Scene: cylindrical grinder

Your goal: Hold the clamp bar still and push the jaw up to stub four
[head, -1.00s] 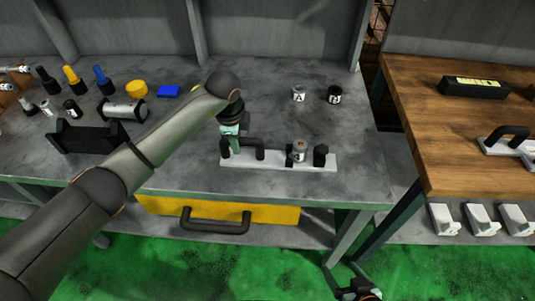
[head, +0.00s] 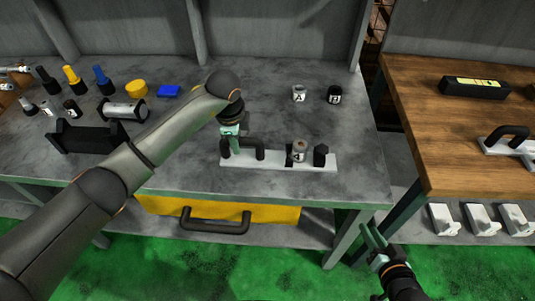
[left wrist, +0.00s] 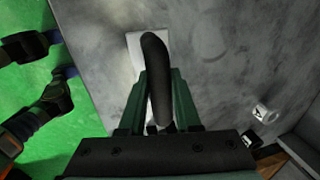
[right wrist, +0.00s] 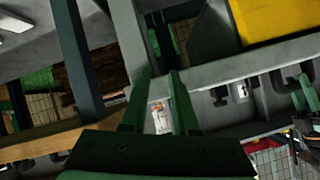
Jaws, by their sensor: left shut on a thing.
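The clamp bar (head: 273,162) is a pale flat bar lying near the front edge of the grey bench, with a black arched handle (head: 259,152) on its left part. Stub four (head: 299,151), a grey cylinder labelled 4, stands upright at the bar between a dark block on its left and the black jaw block (head: 320,156) on its right. A narrow gap shows between the stub and the right block. My left gripper (head: 229,142) is shut on the handle, which also shows between its fingers in the left wrist view (left wrist: 155,75). My right gripper (head: 372,238) is open and empty, beyond the bench's front right corner.
Stubs A (head: 299,93) and another labelled one (head: 334,95) stand behind the bar. A black cradle (head: 92,138) and several tools are at the left. A wooden table (head: 440,110) stands at the right. A yellow drawer (head: 270,213) is under the bench.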

